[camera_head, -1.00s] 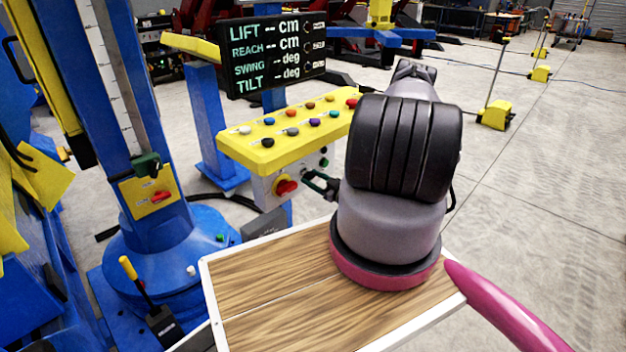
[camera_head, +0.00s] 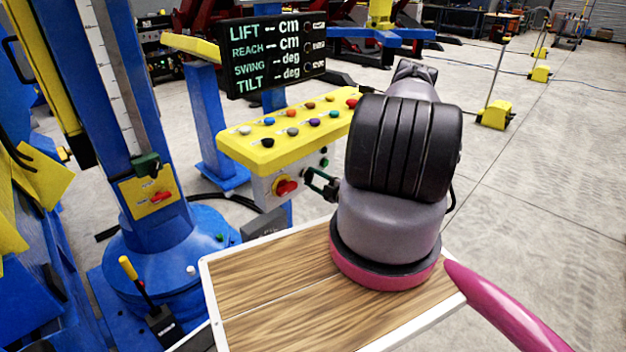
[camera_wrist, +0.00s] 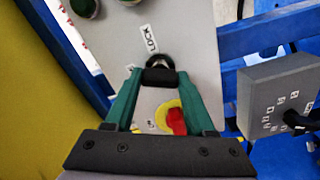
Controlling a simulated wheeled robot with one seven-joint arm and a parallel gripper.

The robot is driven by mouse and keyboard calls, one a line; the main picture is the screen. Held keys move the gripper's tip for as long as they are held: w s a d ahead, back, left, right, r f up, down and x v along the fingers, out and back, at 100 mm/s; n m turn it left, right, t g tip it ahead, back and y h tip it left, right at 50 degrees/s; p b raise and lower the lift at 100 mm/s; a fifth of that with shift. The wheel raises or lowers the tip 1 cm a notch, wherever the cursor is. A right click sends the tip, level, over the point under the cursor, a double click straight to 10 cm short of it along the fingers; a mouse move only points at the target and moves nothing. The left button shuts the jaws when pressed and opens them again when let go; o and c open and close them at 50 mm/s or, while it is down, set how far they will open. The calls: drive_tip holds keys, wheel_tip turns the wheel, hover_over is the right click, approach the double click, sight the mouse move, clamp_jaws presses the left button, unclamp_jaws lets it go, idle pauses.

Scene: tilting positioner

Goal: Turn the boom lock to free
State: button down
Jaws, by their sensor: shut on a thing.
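A small dark knob (camera_wrist: 160,66) sits on the grey side panel of the control box, beside a label reading LOCK (camera_wrist: 149,39) in the wrist view. My gripper (camera_wrist: 158,76), with green fingers, is shut on this knob. The fingertips cover most of it, so which way it points cannot be told. In the head view my gripper (camera_head: 322,184) is at the side of the grey control box (camera_head: 262,190) under the yellow button panel, and the knob itself is hidden there.
A red switch on a yellow disc (camera_head: 287,187) is close by my gripper; it also shows between the fingers in the wrist view (camera_wrist: 174,120). Green buttons (camera_head: 324,162) are above. A display (camera_head: 274,55) shows dashes. A blue column (camera_head: 150,235) stands left.

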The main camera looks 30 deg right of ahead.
drive_tip(key=n, duration=0.4)
drive_tip(key=shift+f+n, duration=0.1)
drive_tip(key=shift+n, duration=0.2)
drive_tip(key=shift+s, duration=0.1)
idle(0.4)
drive_tip(key=shift+c, duration=1.2)
unclamp_jaws()
drive_tip(key=v, duration=1)
drive_tip(key=shift+s, duration=0.35)
drive_tip(key=shift+d, duration=0.2)
